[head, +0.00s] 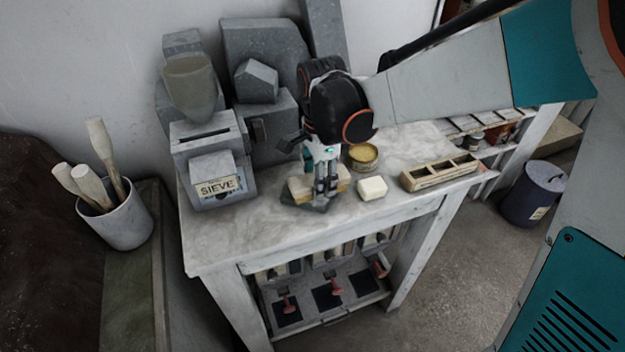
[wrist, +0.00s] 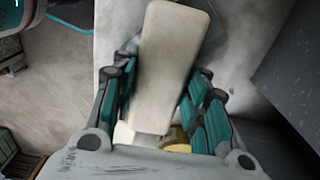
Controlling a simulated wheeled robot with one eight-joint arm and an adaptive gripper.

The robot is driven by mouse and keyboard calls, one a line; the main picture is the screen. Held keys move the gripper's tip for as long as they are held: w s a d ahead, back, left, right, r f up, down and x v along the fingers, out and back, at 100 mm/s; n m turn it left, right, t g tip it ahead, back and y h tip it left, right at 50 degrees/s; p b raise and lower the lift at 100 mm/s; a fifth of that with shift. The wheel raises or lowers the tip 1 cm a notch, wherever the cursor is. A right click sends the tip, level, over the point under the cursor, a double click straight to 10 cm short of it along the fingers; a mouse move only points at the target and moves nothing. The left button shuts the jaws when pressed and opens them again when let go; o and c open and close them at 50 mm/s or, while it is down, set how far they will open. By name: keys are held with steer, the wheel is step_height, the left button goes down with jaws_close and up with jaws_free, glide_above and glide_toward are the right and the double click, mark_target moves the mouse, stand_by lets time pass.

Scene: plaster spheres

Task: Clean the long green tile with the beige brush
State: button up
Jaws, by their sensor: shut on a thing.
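The beige brush (head: 299,189) is a long pale block in the head view. It lies crosswise low over the table, and its bristles cannot be made out. My gripper (head: 325,188) points down and is shut on it near its middle. In the wrist view the brush (wrist: 168,65) is a large pale block between my gripper's fingers (wrist: 164,98). A flat dark grey-green piece (head: 318,206) shows under the brush at its front side. It may be the green tile, but its length and most of its face are hidden. I cannot tell whether the brush touches it.
A white block (head: 372,188) lies just right of my gripper, with a round yellow tin (head: 362,153) behind. A wooden compartment tray (head: 440,173) is farther right. The grey sieve machine (head: 212,168) stands left. The table's (head: 235,237) front-left area is clear.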

steer(key=shift+s+a, duration=0.2)
steer(key=shift+a, duration=0.55)
steer(key=shift+d, duration=0.1)
steer(key=shift+w+d+r+p, duration=0.15)
steer(key=shift+d+r+p, duration=0.15)
steer(key=shift+d, duration=0.2)
steer(key=shift+w+d+r+p, duration=0.15)
steer(key=shift+d+r+p, duration=0.05)
steer(key=shift+d+r, duration=0.25)
steer(key=shift+s+a+f, duration=0.1)
steer(key=shift+s+a, duration=0.15)
steer(key=shift+s, duration=0.45)
steer(key=shift+s+a+f, duration=0.1)
steer(key=shift+s+a, duration=0.15)
steer(key=shift+s, duration=0.45)
steer(key=shift+f+b, duration=0.45)
steer(key=shift+f, duration=0.15)
